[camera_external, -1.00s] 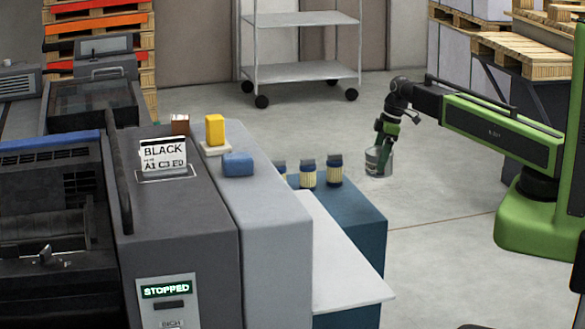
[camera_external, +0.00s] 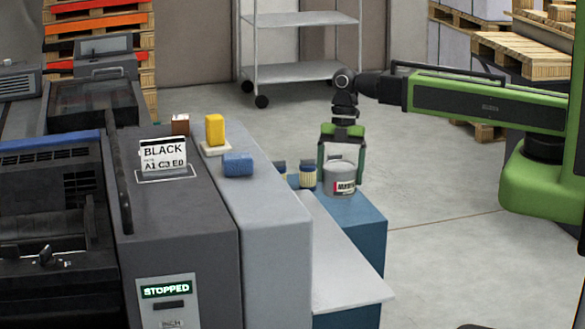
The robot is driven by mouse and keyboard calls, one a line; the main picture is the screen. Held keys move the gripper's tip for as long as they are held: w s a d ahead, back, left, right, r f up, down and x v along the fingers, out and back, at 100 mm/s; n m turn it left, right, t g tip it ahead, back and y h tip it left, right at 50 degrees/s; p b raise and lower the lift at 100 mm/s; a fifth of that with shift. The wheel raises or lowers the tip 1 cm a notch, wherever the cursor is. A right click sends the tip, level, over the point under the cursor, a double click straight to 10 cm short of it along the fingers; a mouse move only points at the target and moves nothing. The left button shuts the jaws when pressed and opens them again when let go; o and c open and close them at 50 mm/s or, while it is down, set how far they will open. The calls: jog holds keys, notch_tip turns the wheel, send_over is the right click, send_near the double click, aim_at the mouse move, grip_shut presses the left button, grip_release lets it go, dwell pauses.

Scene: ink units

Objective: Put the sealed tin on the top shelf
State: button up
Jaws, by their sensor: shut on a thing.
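A grey tin (camera_external: 340,181) with a white, black and red label is upright between the green fingers of my gripper (camera_external: 342,168), which is shut on it. The tin overlaps the top of the blue cabinet (camera_external: 362,218); whether it touches that top or hangs just above it, I cannot tell. A wheeled shelf rack (camera_external: 300,20) stands at the back. Two of its pale shelves show, and its upper part is cut off by the frame edge. The upper visible shelf looks bare.
Small jars with dark lids (camera_external: 307,174) stand left of the tin. The grey press (camera_external: 270,215) carries a yellow bottle (camera_external: 215,130), a blue sponge (camera_external: 238,164) and a sign reading BLACK. A pale tray (camera_external: 345,268) juts out in front. Open floor (camera_external: 435,185) lies to the right.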

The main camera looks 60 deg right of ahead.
jog(key=s+a+r+n+p, duration=0.2)
jog(key=s+a+r, duration=0.15)
jog(key=a, duration=0.45)
jog(key=s+a+r+n+g+p, duration=0.1)
jog(key=s+a+r+n+p, duration=0.1)
jog(key=s+a, duration=0.5)
jog(key=s+a+r+n+p, duration=0.2)
jog(key=s+a, duration=0.1)
jog(key=a, duration=0.7)
jog(key=shift+h, duration=0.4)
jog(key=a+f+b, duration=0.2)
jog(key=a, duration=0.1)
jog(key=s+a+f+b, duration=0.1)
jog(key=a+f+b, duration=0.1)
jog(key=a, duration=0.1)
jog(key=s+a+f+b, duration=0.1)
jog(key=a+f+b, duration=0.1)
jog(key=a, duration=0.2)
jog(key=shift+s+f, duration=0.1)
jog(key=shift+f, duration=0.1)
jog(key=shift+s+a, duration=0.1)
jog(key=shift+a, duration=0.2)
notch_tip(320, 180, down, 4)
jog(key=b, duration=0.4)
jog(key=shift+f+b, duration=0.2)
jog(key=shift+b, duration=0.15)
jog(key=o, duration=1.9)
jog(key=shift+r, duration=0.1)
jog(key=shift+r, duration=0.1)
